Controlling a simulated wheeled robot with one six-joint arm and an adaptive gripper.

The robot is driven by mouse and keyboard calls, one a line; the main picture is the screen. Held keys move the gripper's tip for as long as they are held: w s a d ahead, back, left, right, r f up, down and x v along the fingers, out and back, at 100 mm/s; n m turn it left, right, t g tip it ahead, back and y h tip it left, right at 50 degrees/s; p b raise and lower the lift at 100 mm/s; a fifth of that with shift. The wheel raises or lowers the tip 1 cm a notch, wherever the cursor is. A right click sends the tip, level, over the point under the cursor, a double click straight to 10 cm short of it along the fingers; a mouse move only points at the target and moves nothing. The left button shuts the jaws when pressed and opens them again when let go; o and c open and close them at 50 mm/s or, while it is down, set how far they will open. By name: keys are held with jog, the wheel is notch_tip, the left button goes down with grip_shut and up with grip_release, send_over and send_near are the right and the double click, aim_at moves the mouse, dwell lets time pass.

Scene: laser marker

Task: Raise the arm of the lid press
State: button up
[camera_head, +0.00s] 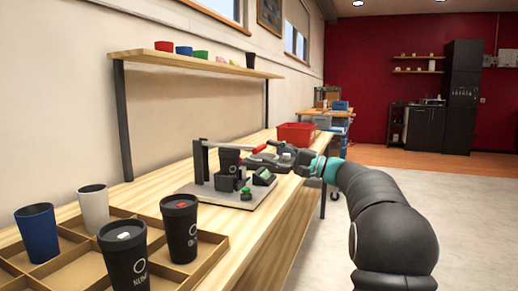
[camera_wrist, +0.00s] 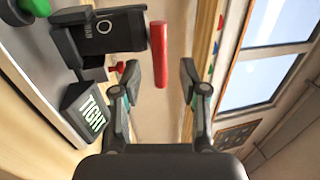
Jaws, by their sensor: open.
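The lid press stands on a grey base plate (camera_head: 262,203) on the wooden bench. Its thin arm (camera_head: 228,145) runs nearly level from a dark post (camera_head: 200,162) and ends in a red handle (camera_head: 259,148). A dark cup (camera_head: 229,160) stands under the arm; it also shows in the wrist view (camera_wrist: 108,30). My gripper (camera_head: 258,160) is open beside the handle. In the wrist view the red handle (camera_wrist: 158,52) appears between the open fingertips of my gripper (camera_wrist: 160,72), with gaps on both sides. I cannot tell its exact depth between them.
A small display reading "TIGHT" (camera_wrist: 90,108) sits close to my gripper, with a green knob (camera_head: 246,193) on the base. A divided wooden tray (camera_head: 190,272) with several cups is nearer. A red bin (camera_head: 296,132) stands farther along the bench. A shelf (camera_head: 190,62) hangs above.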

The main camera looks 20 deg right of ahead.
aim_at(259, 149)
jog(key=shift+x, duration=2.25)
grip_shut()
